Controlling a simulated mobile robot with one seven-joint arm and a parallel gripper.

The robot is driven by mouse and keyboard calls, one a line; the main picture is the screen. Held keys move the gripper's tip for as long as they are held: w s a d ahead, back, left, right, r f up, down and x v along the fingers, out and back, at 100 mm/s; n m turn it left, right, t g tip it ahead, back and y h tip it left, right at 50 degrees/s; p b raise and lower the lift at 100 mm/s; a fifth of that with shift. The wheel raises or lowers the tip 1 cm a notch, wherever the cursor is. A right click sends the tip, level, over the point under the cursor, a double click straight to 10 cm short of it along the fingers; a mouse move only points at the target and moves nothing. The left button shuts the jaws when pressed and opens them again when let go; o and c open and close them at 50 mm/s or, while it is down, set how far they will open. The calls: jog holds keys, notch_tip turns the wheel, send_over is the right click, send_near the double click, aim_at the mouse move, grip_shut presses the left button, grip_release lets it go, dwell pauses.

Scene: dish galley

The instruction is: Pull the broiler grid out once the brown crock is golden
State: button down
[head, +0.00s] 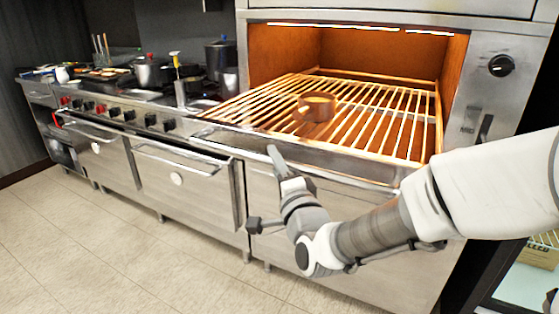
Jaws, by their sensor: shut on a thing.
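The broiler grid (386,125) is a rack of pale bars under the glowing broiler, with its front part reaching out toward the front rail. The brown crock (318,107) stands upright on the grid, left of its middle, with a small handle on its left side. Orange light falls on it, and I cannot tell how browned its top is. My gripper (274,156) is at the front edge of the grid, below and in front of the crock, shut on the grid's front bar. My wrist hides part of the grip.
The broiler housing (490,100) has a black knob at right. A range (140,105) with pots, red and black knobs and oven doors stands at left. The tiled floor (130,235) in front is clear. A shelf with a box (540,255) is at lower right.

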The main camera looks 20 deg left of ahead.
jog(key=shift+s, duration=0.5)
jog(key=c, duration=0.7)
grip_release()
jog(key=shift+o, duration=0.2)
jog(key=v, duration=0.7)
jog(key=shift+s+p, duration=0.2)
jog(key=shift+p, duration=0.25)
